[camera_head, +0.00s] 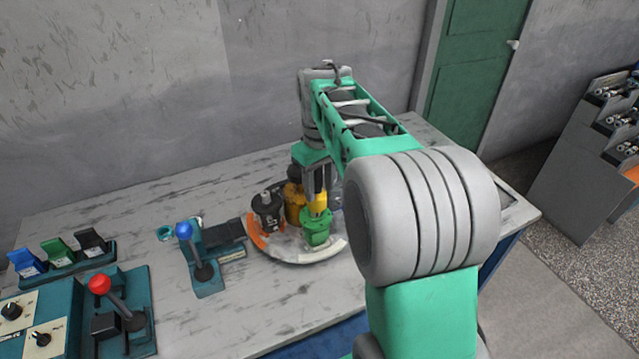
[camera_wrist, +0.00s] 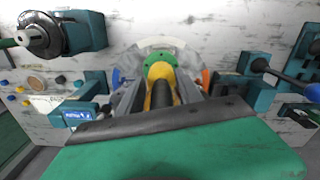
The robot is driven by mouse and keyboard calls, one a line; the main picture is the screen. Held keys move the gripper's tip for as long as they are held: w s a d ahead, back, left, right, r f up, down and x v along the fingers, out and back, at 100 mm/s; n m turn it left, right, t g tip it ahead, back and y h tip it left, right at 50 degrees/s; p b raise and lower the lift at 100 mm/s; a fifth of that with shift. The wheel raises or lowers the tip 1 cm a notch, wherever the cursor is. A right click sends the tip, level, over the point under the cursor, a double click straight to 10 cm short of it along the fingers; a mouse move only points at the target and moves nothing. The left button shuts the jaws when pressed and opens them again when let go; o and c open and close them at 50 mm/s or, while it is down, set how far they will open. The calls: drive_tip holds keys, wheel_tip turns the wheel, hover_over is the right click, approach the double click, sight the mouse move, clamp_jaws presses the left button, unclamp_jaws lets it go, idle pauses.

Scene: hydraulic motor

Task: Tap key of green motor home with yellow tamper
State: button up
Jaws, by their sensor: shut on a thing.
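The green motor (camera_head: 317,232) stands on the round turntable (camera_head: 292,260) on the workbench, near the turntable's front right. My gripper (camera_head: 314,184) points down above it and is shut on the yellow tamper (camera_head: 319,204). The tamper is upright, its lower end at the top of the green motor; whether they touch I cannot tell. In the wrist view the yellow tamper (camera_wrist: 161,72) lies between the fingers of my gripper (camera_wrist: 158,92), with the green motor (camera_wrist: 177,62) just beyond it. The key is hidden.
A black motor (camera_head: 267,210) and a yellow-orange motor (camera_head: 294,203) stand close by on the turntable. A blue-knobbed lever (camera_head: 200,262) is to its left. A red-knobbed lever panel (camera_head: 123,312) and coloured switches (camera_head: 58,255) are farther left. Bare bench lies in front.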

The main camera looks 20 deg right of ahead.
drive_tip(key=shift+f, duration=0.8)
drive_tip(key=shift+r+p, duration=1.4)
drive_tip(key=shift+r, duration=0.55)
clamp_jaws()
